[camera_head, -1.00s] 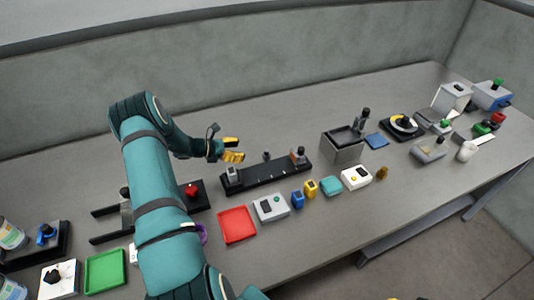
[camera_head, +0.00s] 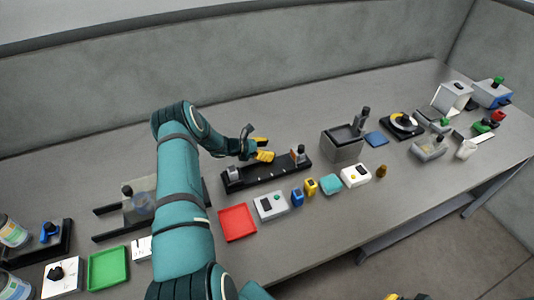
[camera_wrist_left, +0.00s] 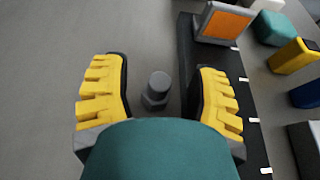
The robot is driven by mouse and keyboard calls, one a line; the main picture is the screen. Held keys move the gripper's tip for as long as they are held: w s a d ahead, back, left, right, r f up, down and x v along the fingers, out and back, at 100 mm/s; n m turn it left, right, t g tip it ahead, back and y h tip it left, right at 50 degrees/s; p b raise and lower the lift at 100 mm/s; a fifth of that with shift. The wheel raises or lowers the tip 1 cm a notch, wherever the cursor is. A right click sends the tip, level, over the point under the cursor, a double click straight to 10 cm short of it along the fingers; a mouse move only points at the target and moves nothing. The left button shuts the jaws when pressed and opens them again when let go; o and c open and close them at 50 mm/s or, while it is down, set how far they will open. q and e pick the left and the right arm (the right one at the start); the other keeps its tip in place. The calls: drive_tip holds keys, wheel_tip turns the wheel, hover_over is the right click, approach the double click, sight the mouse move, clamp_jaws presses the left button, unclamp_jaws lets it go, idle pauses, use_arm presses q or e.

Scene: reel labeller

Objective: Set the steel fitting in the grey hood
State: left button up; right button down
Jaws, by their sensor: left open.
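The steel fitting (camera_wrist_left: 157,88), a small grey hex-based piece with a round top, stands on the table between my left gripper's yellow fingers in the left wrist view. The fingers are apart, one on each side, and do not appear to touch it. In the head view my left gripper (camera_head: 262,149) is just behind the black rail and hides the fitting. A pale grey open-fronted housing (camera_head: 452,97) at the far right looks like the grey hood. Yellow tips of my right gripper (camera_head: 408,297) barely show at the bottom edge; their opening cannot be told.
The black rail (camera_head: 268,176) with end blocks lies close beside the left gripper; one block (camera_wrist_left: 225,22) has an orange face. A red tray (camera_head: 237,222), white boxes and small coloured blocks line the front. A grey bin (camera_head: 343,150) stands right. The back is clear.

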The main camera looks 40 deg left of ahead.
use_arm(q)
clamp_jaws()
idle(0.4)
